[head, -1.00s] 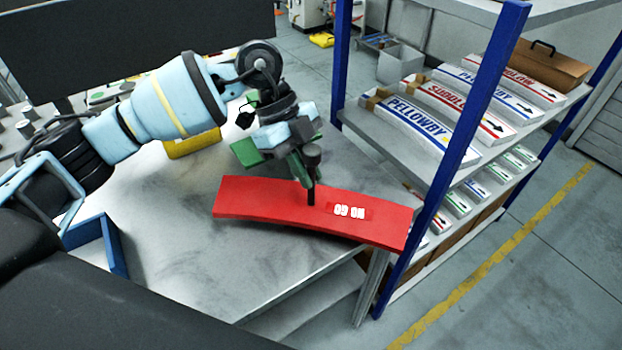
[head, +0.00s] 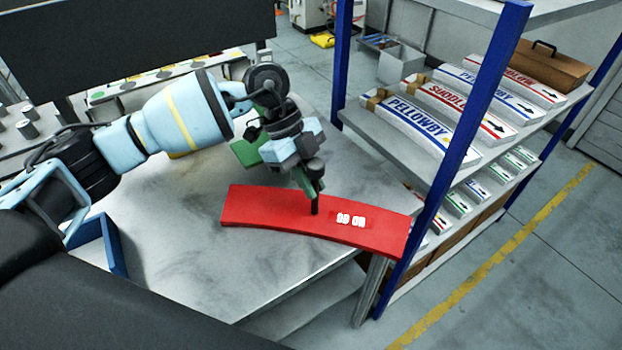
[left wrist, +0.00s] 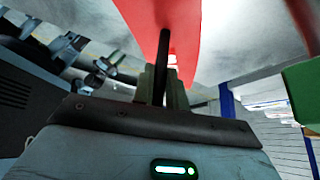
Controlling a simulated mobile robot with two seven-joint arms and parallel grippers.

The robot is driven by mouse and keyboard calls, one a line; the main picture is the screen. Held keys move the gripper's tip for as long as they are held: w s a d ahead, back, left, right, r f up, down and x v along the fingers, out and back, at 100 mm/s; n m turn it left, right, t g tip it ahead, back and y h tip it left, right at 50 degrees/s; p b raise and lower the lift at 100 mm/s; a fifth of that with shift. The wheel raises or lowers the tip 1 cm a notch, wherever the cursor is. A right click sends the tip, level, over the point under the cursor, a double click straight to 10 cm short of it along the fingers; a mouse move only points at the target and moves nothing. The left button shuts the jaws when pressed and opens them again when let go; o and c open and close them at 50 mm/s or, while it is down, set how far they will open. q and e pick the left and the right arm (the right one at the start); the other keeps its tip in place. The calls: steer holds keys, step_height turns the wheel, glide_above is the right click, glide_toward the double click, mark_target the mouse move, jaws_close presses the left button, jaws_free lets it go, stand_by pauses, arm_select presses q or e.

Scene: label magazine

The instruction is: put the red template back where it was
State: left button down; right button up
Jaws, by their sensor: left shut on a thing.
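The red template (head: 270,212) is a long, slightly curved red plate with white markings and a dark upright knob. My left gripper (head: 314,185) is shut on the knob, near the middle of the plate. In the head view the template lies over the right part of the grey table, its right end by the blue rack post. I cannot tell whether it touches the table top. In the left wrist view the red template (left wrist: 185,25) fills the top middle, and the left gripper (left wrist: 160,85) has its fingers around the dark knob. My right gripper is not in view.
A blue-posted rack (head: 455,140) on the right holds labelled white boxes (head: 425,112) and a brown case (head: 540,65). A blue tray (head: 112,245) stands at the table's left. The grey table top (head: 190,240) is clear in front of the template.

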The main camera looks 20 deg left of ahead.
arm_select(q)
steer(key=c, duration=1.4)
jaws_free()
steer(key=v, duration=1.2)
